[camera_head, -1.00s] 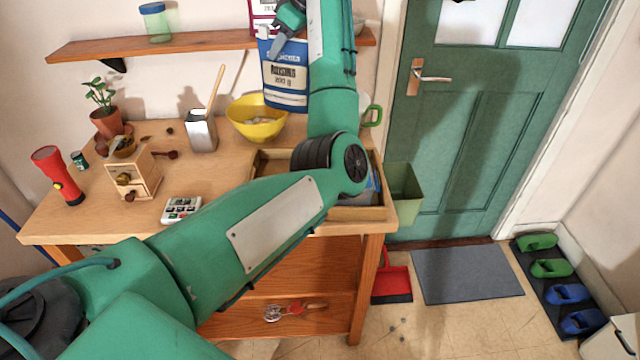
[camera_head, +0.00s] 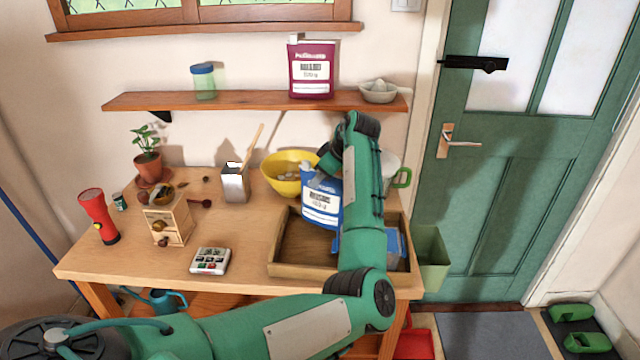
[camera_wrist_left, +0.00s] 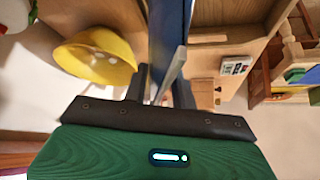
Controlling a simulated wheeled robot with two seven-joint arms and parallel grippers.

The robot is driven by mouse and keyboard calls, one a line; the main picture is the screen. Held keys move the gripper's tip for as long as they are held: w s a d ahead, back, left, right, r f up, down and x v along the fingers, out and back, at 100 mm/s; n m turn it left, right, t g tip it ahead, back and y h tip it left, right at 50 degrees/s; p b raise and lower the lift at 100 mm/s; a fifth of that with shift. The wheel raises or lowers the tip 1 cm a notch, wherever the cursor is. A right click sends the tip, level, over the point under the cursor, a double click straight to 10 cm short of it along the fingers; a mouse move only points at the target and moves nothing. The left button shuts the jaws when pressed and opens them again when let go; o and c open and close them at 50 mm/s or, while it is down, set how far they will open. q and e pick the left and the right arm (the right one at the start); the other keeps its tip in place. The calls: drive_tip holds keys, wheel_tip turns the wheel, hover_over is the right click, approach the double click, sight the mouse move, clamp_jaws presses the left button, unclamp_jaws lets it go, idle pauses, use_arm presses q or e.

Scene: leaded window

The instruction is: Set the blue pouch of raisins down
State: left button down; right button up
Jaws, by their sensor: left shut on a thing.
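The blue pouch of raisins (camera_head: 321,204), blue and white with a printed label, hangs roughly upright, slightly tilted, in the head view. My left gripper (camera_head: 326,170) is shut on its top edge; my forearm hides part of its right side. In the left wrist view the pouch (camera_wrist_left: 170,28) runs away from between the fingers (camera_wrist_left: 163,88), seen edge-on. Its lower end overlaps the back of a wooden tray (camera_head: 272,267) on the bench; I cannot tell whether it touches. My right gripper is out of view.
A yellow bowl (camera_head: 283,185) stands close left of the pouch. Another blue item (camera_head: 393,246) lies at the tray's right, partly behind my arm. The tray's left part is bare. A shelf (camera_head: 240,101) with a maroon pouch (camera_head: 312,70) is above; a metal pot (camera_head: 235,187) stands farther left.

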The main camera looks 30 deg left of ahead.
use_arm(q)
drive_tip(key=shift+f, duration=1.4)
drive_tip(key=c, duration=1.1)
unclamp_jaws()
drive_tip(key=shift+r, duration=0.2)
drive_tip(key=b+v, duration=0.2)
drive_tip(key=v, duration=0.8)
drive_tip(key=shift+w+d+r+b, duration=0.1)
drive_tip(key=shift+d+r+b, duration=0.1)
drive_tip(key=shift+b, duration=0.2)
drive_tip(key=shift+d+r, duration=0.35)
drive_tip(key=shift+r, duration=0.2)
